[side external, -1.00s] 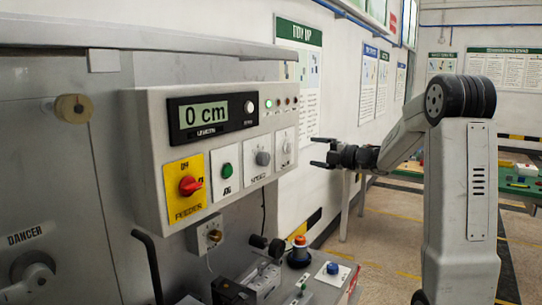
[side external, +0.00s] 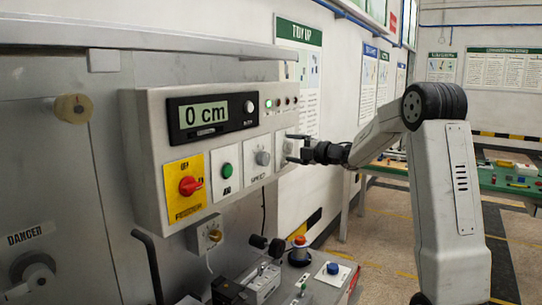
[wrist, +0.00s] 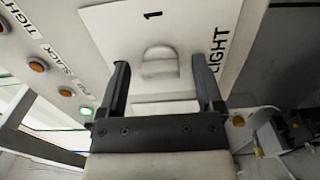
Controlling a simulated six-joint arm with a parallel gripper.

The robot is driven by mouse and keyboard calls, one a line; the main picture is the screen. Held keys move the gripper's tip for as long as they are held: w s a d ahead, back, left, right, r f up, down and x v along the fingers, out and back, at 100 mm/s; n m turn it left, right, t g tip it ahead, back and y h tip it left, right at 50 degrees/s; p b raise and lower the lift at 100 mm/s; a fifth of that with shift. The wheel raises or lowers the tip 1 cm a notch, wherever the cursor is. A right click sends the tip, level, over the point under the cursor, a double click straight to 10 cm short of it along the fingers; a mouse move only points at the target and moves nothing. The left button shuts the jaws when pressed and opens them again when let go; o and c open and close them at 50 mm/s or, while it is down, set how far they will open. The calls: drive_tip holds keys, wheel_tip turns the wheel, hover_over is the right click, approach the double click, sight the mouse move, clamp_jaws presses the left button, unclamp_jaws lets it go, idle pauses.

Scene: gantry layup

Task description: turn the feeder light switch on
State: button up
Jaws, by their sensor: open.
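The light switch (wrist: 160,62) is a small pale raised toggle on a white plate marked "1" and "LIGHT" in the wrist view. Its plate (side external: 281,145) is at the right end of the control box in the side view, partly hidden by my gripper. My gripper (side external: 290,149) is open and empty in front of that plate. In the wrist view its two dark fingers (wrist: 160,72) stand on either side of the toggle, with a gap on each side. I cannot tell whether the fingertips touch the plate.
The control box (side external: 150,130) also carries a red feeder knob (side external: 190,186) on yellow, a green button (side external: 227,170), a speed knob (side external: 263,158) and a display (side external: 204,113) reading 0 cm. A lit green lamp (wrist: 86,111) is beside amber ones. A bench with devices stands below.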

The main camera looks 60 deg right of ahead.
clamp_jaws()
drive_tip(key=shift+m, duration=0.4)
drive_tip(key=m, duration=1.7)
idle(0.3)
idle(0.5)
